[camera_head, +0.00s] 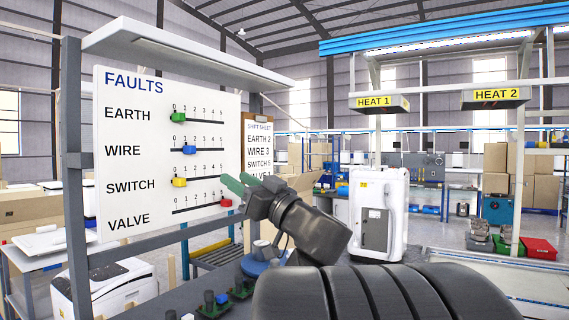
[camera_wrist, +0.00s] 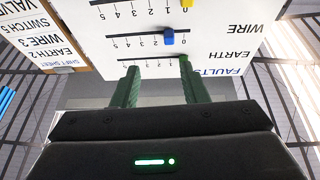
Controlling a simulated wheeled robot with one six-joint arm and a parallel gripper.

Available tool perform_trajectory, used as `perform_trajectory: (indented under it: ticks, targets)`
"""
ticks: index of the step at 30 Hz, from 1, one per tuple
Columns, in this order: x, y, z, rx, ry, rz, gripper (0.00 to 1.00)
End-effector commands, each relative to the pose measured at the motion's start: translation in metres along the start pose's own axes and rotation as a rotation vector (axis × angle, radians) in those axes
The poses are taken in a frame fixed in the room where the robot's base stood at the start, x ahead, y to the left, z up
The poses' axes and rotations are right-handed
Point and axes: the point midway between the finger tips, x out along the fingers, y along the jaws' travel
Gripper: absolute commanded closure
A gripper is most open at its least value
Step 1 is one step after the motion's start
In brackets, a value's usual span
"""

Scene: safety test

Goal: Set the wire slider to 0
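The white FAULTS board (camera_head: 140,90) has labelled slider rows. The blue wire slider (camera_head: 189,150) sits near mark 1 on its black track; it also shows near 1 in the upside-down wrist view (camera_wrist: 168,37). My gripper (camera_head: 240,182) is in front of the board's lower right side, right of the blue slider and apart from it in the head view. In the wrist view my gripper (camera_wrist: 159,68) has its two green fingers spread, with nothing held between them. The right fingertip there overlaps the earth row near the green earth slider (camera_wrist: 183,58); contact cannot be told.
The green earth slider (camera_head: 178,117) and yellow switch slider (camera_head: 179,182) are near 0; the red valve slider (camera_head: 225,203) is near 5. A shift sheet (camera_head: 258,140) hangs right of the board. A grey post (camera_head: 74,170) stands left; a shelf (camera_head: 180,45) overhangs.

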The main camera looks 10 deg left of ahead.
Motion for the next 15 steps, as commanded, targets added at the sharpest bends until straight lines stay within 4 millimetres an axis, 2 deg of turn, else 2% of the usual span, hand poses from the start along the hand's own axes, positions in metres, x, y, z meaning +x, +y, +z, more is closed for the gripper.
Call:
perform_trajectory:
  ticks: [3,8,15]
  targets:
    - [0.006,-0.011,-0.002,0.011,0.003,-0.060,0.60]
    - [0.018,-0.014,-0.003,0.014,0.003,-0.071,0.60]
    - [0.061,-0.017,-0.004,0.015,0.003,-0.071,0.60]
